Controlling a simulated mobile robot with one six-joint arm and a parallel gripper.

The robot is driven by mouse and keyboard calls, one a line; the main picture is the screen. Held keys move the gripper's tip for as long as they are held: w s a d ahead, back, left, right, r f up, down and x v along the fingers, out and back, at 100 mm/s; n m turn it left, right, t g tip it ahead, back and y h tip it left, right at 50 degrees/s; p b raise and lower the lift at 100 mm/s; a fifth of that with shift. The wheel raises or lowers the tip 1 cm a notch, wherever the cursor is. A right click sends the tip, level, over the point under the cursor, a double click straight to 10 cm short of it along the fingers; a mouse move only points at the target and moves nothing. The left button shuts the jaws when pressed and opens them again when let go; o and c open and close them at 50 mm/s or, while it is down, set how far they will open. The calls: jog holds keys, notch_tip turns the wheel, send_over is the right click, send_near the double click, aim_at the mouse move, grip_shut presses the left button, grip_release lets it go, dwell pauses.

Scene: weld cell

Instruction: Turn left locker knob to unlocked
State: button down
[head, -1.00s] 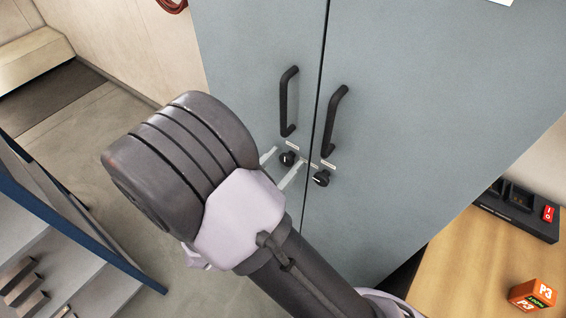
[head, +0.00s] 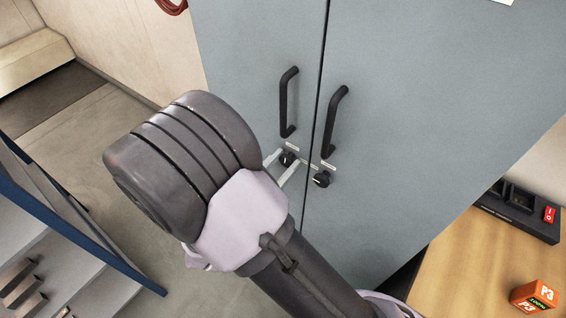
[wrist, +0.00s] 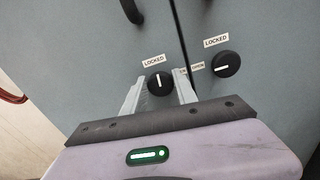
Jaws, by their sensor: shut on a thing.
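The left locker knob (wrist: 159,83) is round and black, and also shows in the head view (head: 286,159). Its white line stands upright, towards the LOCKED label (wrist: 153,60) above it. My gripper (wrist: 156,79) has its two pale fingers on either side of this knob and is shut on it. It also shows in the head view (head: 290,156). A small label right of the knob is partly hidden by the right finger. The right knob (wrist: 226,65) has its white line lying nearly level, towards an OPEN label (wrist: 198,66) on its left.
The grey locker (head: 420,120) has both doors closed, with two black handles (head: 288,102) above the knobs. A wooden table (head: 465,265) with an orange P3 box (head: 534,296) stands at right. Blue-edged steps (head: 80,225) are at left.

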jog(key=m+b, duration=0.1)
jog(key=m, duration=0.3)
jog(key=shift+f+b, duration=0.15)
jog(key=shift+b, duration=0.2)
jog(key=m+b, duration=0.2)
jog(key=m, duration=0.2)
jog(key=shift+s+d+f+m+b, duration=0.1)
jog(key=shift+m+b, duration=0.3)
jog(key=m+b, duration=0.4)
jog(key=m, duration=0.1)
jog(key=shift+f, duration=0.1)
jog(key=shift+m+b, duration=1.25)
jog(key=shift+m, duration=0.35)
jog(key=c, duration=1)
grip_release()
jog(key=shift+c, duration=0.2)
jog(key=shift+s, duration=0.1)
